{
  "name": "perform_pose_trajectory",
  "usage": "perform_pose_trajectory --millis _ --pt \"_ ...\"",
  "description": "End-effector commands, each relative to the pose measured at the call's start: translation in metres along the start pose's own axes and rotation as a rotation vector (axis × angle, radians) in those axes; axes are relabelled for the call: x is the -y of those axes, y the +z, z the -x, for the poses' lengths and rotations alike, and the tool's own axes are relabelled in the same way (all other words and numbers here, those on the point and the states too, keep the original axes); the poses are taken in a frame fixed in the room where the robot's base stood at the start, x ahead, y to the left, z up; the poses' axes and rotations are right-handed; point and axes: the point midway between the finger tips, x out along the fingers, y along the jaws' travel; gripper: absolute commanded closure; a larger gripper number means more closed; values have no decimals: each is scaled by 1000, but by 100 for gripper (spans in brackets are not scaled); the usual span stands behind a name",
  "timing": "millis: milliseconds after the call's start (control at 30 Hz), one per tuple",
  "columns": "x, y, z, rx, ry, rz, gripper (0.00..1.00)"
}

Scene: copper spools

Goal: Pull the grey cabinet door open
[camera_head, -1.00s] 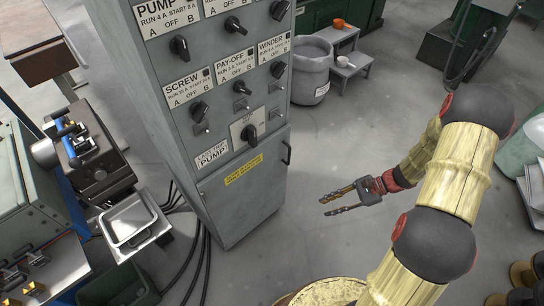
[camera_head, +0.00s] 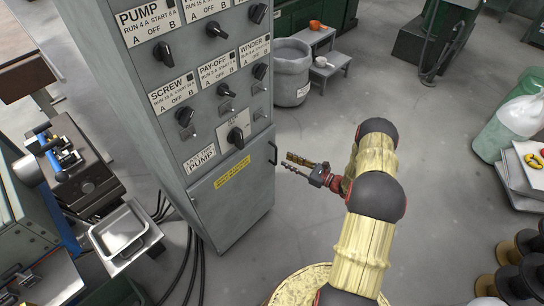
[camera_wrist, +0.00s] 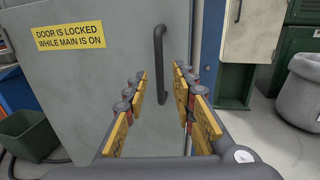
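The grey cabinet door (camera_head: 229,209) is the lower panel of the grey control cabinet and looks shut. It also fills the left of the wrist view (camera_wrist: 85,95). Its yellow label (camera_wrist: 70,39) reads "Door is locked while main is on". A dark vertical bar handle (camera_wrist: 158,62) sits near the door's right edge; the head view shows it too (camera_head: 273,151). My gripper (camera_head: 285,162) is open and empty, just right of the handle in the head view. In the wrist view the handle stands between the open fingertips (camera_wrist: 161,76), apparently slightly beyond them.
A large black rotary switch (camera_head: 236,136) is above the door, with several labelled knobs higher up. A grey bin (camera_head: 291,75) and a small step stand behind the cabinet. A metal tray (camera_head: 120,232) and cables are at left.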

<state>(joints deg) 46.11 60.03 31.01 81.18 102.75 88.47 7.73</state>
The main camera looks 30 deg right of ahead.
Motion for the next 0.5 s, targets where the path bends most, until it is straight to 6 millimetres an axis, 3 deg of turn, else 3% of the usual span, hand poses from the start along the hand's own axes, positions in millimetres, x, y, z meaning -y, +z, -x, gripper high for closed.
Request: perform_pose_trajectory --millis 300,500 --pt "-2 -2 -48 -2 5 1 74" --pt "-2 -2 -67 -3 4 1 74"
